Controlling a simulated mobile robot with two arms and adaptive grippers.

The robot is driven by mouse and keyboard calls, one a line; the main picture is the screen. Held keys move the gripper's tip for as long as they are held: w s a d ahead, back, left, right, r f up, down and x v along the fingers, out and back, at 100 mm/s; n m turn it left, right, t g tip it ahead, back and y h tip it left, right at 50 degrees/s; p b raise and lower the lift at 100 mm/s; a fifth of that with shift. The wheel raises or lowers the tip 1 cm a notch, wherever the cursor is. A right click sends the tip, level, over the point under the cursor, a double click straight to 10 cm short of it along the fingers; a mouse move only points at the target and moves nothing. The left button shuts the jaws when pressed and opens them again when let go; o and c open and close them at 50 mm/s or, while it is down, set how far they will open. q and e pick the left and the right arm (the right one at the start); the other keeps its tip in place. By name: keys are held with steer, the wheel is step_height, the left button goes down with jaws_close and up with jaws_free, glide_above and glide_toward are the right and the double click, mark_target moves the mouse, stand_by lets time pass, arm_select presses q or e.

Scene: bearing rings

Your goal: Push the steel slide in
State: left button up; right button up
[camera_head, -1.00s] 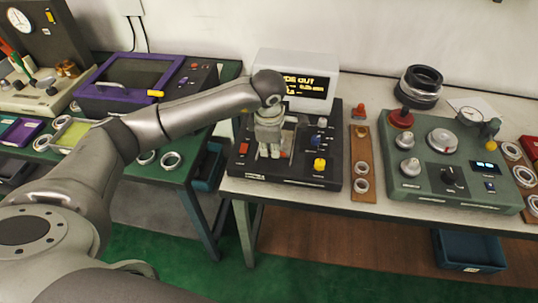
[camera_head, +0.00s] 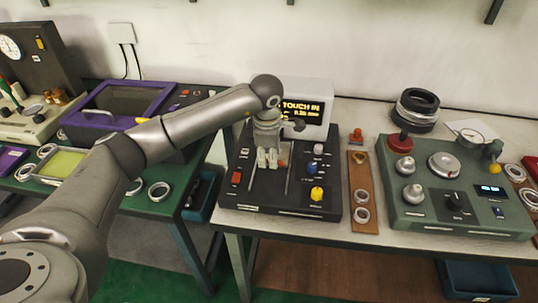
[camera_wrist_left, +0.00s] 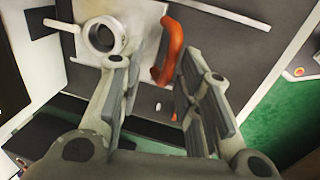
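The steel slide (camera_wrist_left: 148,25) shows in the left wrist view as a pale grey plate with a steel ring (camera_wrist_left: 104,36) on it and an orange handle (camera_wrist_left: 168,52) at its edge. My left gripper (camera_wrist_left: 155,66) is open, and the handle shows between its fingertips; I cannot tell whether a finger touches it. In the head view my left gripper (camera_head: 267,160) points down over the black gauge unit (camera_head: 262,200), in front of its display. The gripper and arm hide most of the slide there. My right gripper is not in view.
The display (camera_head: 302,108) behind the unit reads "TOUCH IN". A red button (camera_head: 236,178) and a yellow knob (camera_head: 317,194) stand on the unit. A wooden strip with rings (camera_head: 363,205) and a green console (camera_head: 455,195) are to the right. A purple-framed box (camera_head: 120,100) is to the left.

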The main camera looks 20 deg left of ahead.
arm_select(q)
step_height(320, 180, up, 12)
steer(key=s, duration=0.2)
steer(key=shift+d, duration=0.3)
steer(key=shift+s+d+f, duration=0.1)
steer(key=shift+f, duration=0.05)
stand_by(0.7)
